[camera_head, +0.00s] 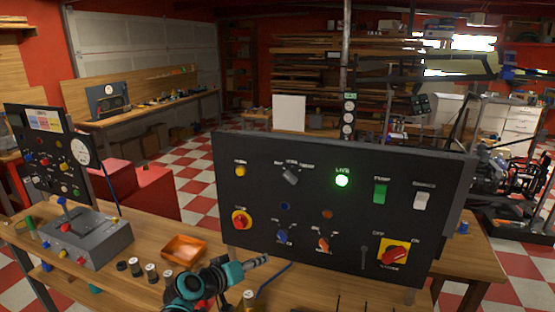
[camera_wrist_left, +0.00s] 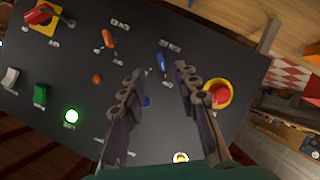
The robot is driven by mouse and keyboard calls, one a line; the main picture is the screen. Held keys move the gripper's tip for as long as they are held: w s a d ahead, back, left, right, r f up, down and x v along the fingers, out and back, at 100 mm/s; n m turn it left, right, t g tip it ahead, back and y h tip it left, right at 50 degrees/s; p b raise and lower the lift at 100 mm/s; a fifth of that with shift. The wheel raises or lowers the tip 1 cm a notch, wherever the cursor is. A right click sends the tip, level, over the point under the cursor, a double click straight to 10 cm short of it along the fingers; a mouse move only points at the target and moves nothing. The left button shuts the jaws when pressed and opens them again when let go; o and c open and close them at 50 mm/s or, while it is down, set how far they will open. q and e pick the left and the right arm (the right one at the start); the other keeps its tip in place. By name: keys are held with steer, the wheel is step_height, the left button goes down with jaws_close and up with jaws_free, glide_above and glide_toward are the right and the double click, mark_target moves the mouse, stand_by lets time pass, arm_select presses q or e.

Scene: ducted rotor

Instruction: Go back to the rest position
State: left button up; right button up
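My left gripper (camera_head: 258,262) is in front of the lower left part of a black control panel (camera_head: 340,268). In the left wrist view its two fingers (camera_wrist_left: 160,76) are spread apart with nothing between them. The panel fills much of that view, with a red and yellow stop button (camera_wrist_left: 219,94) just beside one finger. The panel's green LIVE lamp (camera_head: 342,180) is lit. My right gripper is not in view.
The panel stands on a wooden bench (camera_head: 470,262). An orange tray (camera_head: 184,250), a grey joystick box (camera_head: 88,238) and several small cylinders lie left of my arm. A second black panel (camera_head: 45,150) stands at the far left. Checkered floor shows behind.

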arm_select(q)
steer(key=s+a+f+g+y, duration=0.2)
steer(key=s+a, duration=0.3)
steer(key=s, duration=0.7)
steer(key=s+a+f+m+g+y, duration=0.1)
steer(key=s+a+f+y, duration=0.4)
steer(key=s, duration=0.8)
steer(key=shift+s+a+g, duration=0.2)
steer(key=shift+a+g, duration=0.1)
steer(key=shift+g, duration=0.2)
